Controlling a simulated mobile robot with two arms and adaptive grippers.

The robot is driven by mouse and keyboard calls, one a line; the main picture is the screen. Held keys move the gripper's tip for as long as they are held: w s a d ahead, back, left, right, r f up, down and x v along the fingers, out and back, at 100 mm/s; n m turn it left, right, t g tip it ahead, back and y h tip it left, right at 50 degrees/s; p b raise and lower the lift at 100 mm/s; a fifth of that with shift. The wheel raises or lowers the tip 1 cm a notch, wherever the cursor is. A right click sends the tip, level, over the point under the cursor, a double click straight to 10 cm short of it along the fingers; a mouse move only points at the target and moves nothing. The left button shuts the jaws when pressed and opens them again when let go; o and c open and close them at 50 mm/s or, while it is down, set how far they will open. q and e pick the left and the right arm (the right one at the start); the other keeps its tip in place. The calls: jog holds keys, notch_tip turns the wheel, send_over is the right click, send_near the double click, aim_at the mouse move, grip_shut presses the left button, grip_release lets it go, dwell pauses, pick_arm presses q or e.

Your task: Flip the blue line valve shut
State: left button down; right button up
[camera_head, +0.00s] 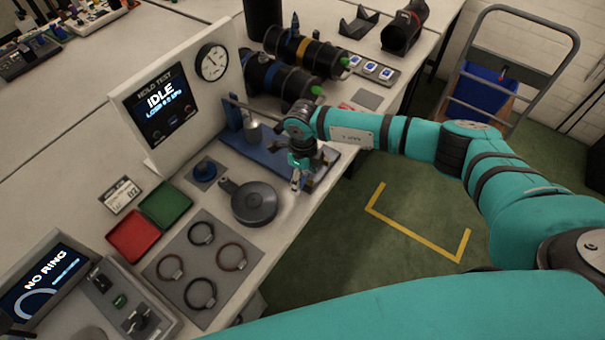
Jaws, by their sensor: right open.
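A small blue knob-like part (205,169), which looks like the blue line valve, sits on a grey plate on the bench, left of the round dark grey disc (255,203). Its handle angle is too small to read. My right gripper (298,184) is open and points down near the bench's front edge, right of the disc and apart from the blue part. It is over or beside the front end of a blue fixture base (232,139), part of which my wrist hides. I cannot tell if it touches anything. My left gripper is not in view.
The hold test panel (167,108) reads IDLE, with a gauge (212,62) beside it. Red (132,236) and green (166,205) trays and a mat with several rings (202,234) lie in front. A cart (490,90) is at right.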

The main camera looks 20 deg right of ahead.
jog(key=shift+f, duration=0.15)
jog(key=shift+c, duration=0.5)
jog(key=c, duration=0.8)
jog(key=shift+w+f+m+b, duration=0.1)
jog(key=shift+m+b, duration=0.4)
jog(key=shift+b, duration=0.05)
jog(key=shift+a+m+b, duration=0.1)
jog(key=shift+m+b, duration=0.2)
jog(key=shift+m, duration=0.3)
jog(key=shift+w, duration=0.1)
jog(key=o, duration=0.9)
